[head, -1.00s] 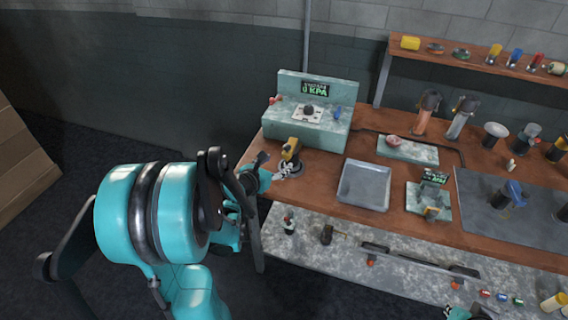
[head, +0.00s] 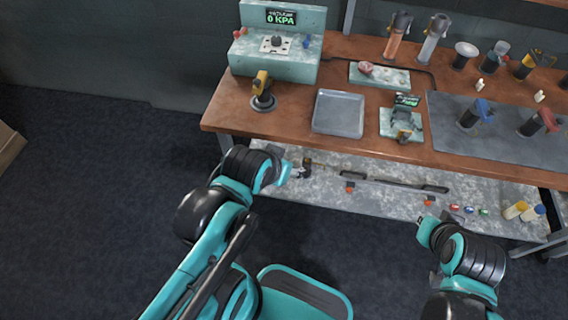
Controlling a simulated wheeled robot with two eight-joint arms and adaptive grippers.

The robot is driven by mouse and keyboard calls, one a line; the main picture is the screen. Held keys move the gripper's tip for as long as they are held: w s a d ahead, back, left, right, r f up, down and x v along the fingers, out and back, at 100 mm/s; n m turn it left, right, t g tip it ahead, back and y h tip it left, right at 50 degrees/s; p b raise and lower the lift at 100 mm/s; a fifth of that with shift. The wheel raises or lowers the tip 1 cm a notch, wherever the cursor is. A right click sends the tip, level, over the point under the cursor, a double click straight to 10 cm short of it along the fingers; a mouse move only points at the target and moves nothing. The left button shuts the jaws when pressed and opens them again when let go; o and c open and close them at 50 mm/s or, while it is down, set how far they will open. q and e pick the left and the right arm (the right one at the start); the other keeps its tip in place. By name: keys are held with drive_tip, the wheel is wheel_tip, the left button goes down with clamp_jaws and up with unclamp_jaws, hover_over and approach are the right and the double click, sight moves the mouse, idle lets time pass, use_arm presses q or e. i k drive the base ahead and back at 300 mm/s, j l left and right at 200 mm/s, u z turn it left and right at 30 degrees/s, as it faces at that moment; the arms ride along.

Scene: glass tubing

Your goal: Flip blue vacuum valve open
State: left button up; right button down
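The pale green console (head: 274,67) stands at the back left of the bench, with a display reading 0 KPA. A small blue valve handle (head: 307,42) sits on the right of its top, and a small red one (head: 240,33) on the left. Whether the blue handle is open or closed is too small to tell. My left gripper (head: 298,172) is below the bench's front edge, over the lower shelf and well away from the console. Its fingers are too small to read. My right gripper (head: 427,232) is at the lower right, in front of the lower shelf, its fingers not clear.
A yellow-and-black tool (head: 262,88) stands on the bench before the console. A grey tray (head: 339,112), a small green unit (head: 402,122) and a dark mat (head: 500,128) with blue- and red-topped devices lie to the right.

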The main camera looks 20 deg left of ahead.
sight(306, 43)
drive_tip(key=i+j, duration=0.15)
drive_tip(key=i, duration=0.3)
drive_tip(key=i+j, duration=0.1)
drive_tip(key=i, duration=0.35)
drive_tip(key=i+j, duration=0.15)
drive_tip(key=i, duration=0.25)
